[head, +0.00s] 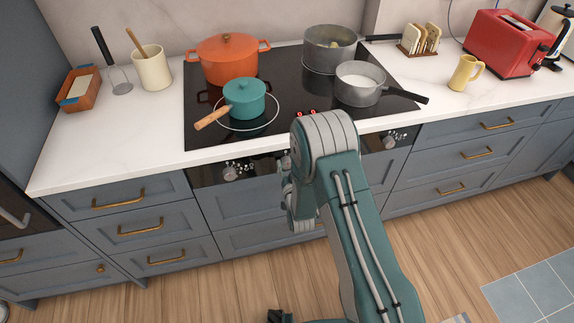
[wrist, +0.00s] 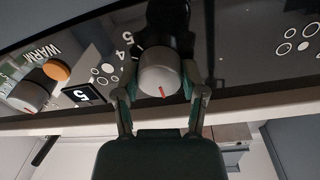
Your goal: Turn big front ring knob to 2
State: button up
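A silver knob (wrist: 160,72) with a red mark on its face sits between the two fingers of my gripper (wrist: 160,82) in the wrist view. The mark lies at the lower edge of the face as pictured. The digits 5 and 4 show left of the knob; other markings around it are hidden. The fingertips are on either side of the knob, very close; I cannot tell whether they touch it. In the head view my arm hides this knob and most of my gripper (head: 290,190), which is at the stove's front panel (head: 255,168).
A second knob (wrist: 28,97), an orange button (wrist: 57,69) and a display (wrist: 82,95) reading 5 lie left in the wrist view. On the hob are a teal pot (head: 244,97) with a wooden handle, an orange pot (head: 228,60) and grey pans (head: 359,84). Floor before the drawers is open.

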jog(key=shift+w+r, duration=0.1)
dwell(0.3)
jog(key=m, duration=0.5)
jog(key=shift+m, duration=0.3)
jog(key=m, duration=0.5)
jog(key=shift+d+m+g, duration=0.15)
jog(key=shift+m+g, duration=0.25)
jog(key=o, duration=1.2)
jog(key=shift+c, duration=0.2)
